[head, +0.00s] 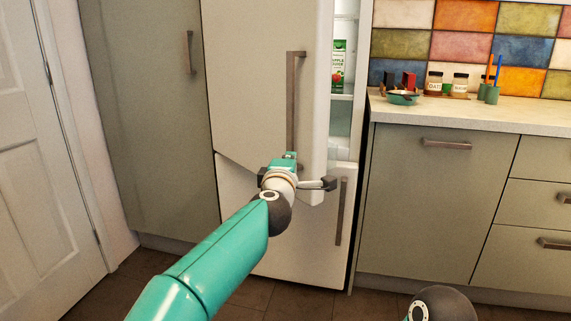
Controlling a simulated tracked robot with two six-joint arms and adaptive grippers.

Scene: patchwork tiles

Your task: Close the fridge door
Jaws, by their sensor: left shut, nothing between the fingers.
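The fridge's upper door (255,70) stands partly open. Its free edge is on the right, and a lit strip of the interior (345,110) with shelves shows beyond it. A long vertical handle (293,100) runs near that edge. My left gripper (290,157) is shut and empty, in front of the door's lower part near the bottom end of the handle. I cannot tell whether it touches the door, and its fingertips are mostly hidden behind its wrist. My right gripper is out of view.
The lower fridge door (295,240) looks shut, with its own handle (340,212). A juice carton (338,65) stands inside the fridge. A counter (480,115) with jars is at right, a tall cabinet (145,110) and white door (45,180) at left.

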